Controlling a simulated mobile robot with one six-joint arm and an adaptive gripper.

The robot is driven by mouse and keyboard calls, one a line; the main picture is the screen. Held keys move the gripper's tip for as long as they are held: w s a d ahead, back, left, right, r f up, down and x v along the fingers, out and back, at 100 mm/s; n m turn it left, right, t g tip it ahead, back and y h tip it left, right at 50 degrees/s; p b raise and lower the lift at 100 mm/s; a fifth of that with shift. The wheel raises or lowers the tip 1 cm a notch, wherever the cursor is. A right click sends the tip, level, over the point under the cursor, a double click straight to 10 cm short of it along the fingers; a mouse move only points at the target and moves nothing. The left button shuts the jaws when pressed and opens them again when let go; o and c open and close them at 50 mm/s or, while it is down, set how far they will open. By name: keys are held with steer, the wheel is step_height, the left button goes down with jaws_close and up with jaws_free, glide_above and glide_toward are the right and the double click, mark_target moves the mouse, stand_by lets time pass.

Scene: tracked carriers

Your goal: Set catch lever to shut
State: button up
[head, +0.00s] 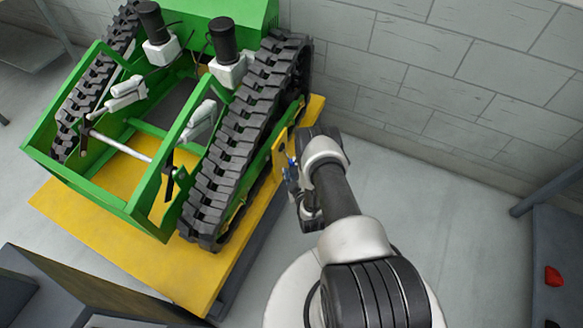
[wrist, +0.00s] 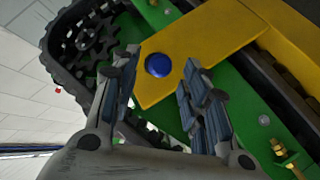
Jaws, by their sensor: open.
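A flat yellow bar, likely the catch lever (wrist: 205,45), runs from the upper right to the middle of the wrist view, along the green side of the tracked carrier (wrist: 240,120). A round blue knob or pivot (wrist: 158,65) sits near its end. In the head view a yellow piece (head: 280,150) shows at the carrier's right side, beside my gripper (head: 292,178). In the wrist view my gripper (wrist: 157,82) is open, with its fingers on either side of the blue knob. I cannot tell whether the fingers touch the bar, or how the lever is set.
The green carrier (head: 135,195) with black tracks (head: 235,140) stands on a yellow platform (head: 120,250). A grey block wall (head: 430,75) is behind. A dark bench (head: 560,235) with a red item (head: 553,277) stands at right. Floor between is clear.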

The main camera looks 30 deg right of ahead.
mark_target(292, 165)
steer(key=shift+b+x, duration=0.9)
steer(key=shift+x, duration=1.2)
steer(key=shift+c, duration=0.2)
jaws_close()
